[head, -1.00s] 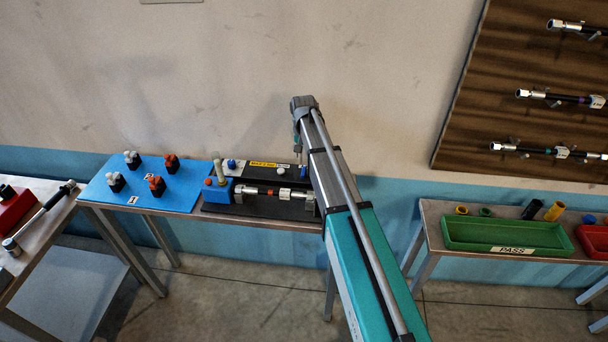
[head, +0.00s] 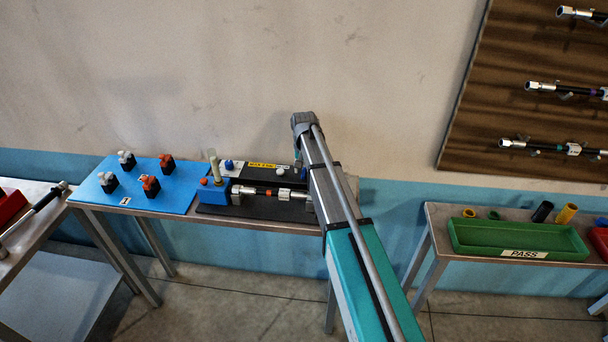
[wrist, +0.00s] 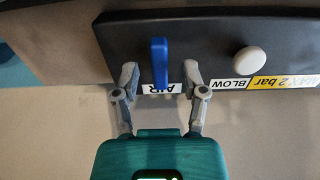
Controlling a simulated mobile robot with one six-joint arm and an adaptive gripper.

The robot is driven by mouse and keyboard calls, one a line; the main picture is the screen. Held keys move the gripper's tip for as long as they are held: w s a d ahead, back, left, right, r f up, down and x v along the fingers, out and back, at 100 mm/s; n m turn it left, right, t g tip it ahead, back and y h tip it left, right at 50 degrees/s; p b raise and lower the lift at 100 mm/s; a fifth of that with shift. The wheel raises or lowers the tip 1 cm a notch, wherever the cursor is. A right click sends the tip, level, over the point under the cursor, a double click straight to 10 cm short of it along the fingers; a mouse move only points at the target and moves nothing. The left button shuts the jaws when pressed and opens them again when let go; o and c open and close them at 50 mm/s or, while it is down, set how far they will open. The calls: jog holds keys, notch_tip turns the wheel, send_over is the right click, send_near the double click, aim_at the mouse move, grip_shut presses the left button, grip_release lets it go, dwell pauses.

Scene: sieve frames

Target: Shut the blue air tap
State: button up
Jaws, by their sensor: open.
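The blue air tap (wrist: 159,62) is an upright blue lever on the black panel (wrist: 215,35), above an AIR label (wrist: 160,88) that appears upside down in the wrist view. My gripper (wrist: 160,74) is open, with one grey finger on each side of the lever's lower part. A gap shows between each finger and the lever, so they look apart. In the head view my gripper (head: 299,158) is at the right end of the panel, and my arm hides part of that end.
A white knob (wrist: 249,60) sits beside the tap, near the BLOW and yellow MAX 2 bar labels. A hose assembly (head: 268,192) lies in front of the panel. A blue board (head: 125,195) with several small valves is left. A green PASS tray (head: 520,238) stands right.

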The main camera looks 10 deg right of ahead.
jog(key=shift+f, duration=0.25)
grip_shut()
dwell(0.3)
